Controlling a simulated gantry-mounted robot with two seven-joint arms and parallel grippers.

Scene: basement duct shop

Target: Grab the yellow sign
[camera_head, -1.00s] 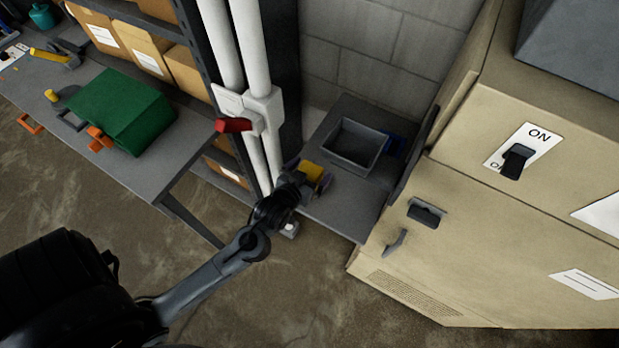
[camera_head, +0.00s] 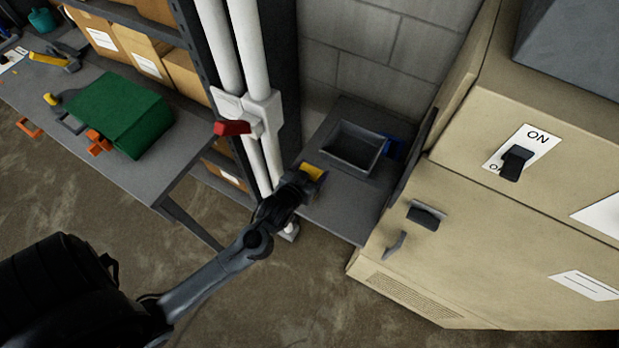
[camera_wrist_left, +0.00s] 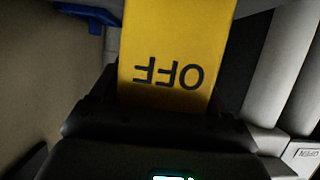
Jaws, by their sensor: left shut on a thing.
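The yellow sign (camera_head: 313,171) is at the tip of my left gripper (camera_head: 307,178), at the front left part of the small grey table. In the left wrist view the sign (camera_wrist_left: 175,45) fills the top middle, with "OFF" in black letters upside down. My left gripper (camera_wrist_left: 165,115) is shut on the sign's near end; the fingers hide that end. I cannot tell whether the sign touches the table. My right gripper is not in view.
A grey open bin (camera_head: 356,148) stands on the small table (camera_head: 345,208) just right of the gripper, with a blue thing (camera_head: 393,148) beside it. White pipes with a red handle (camera_head: 232,128) rise close on the left. A beige cabinet (camera_head: 480,230) stands right.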

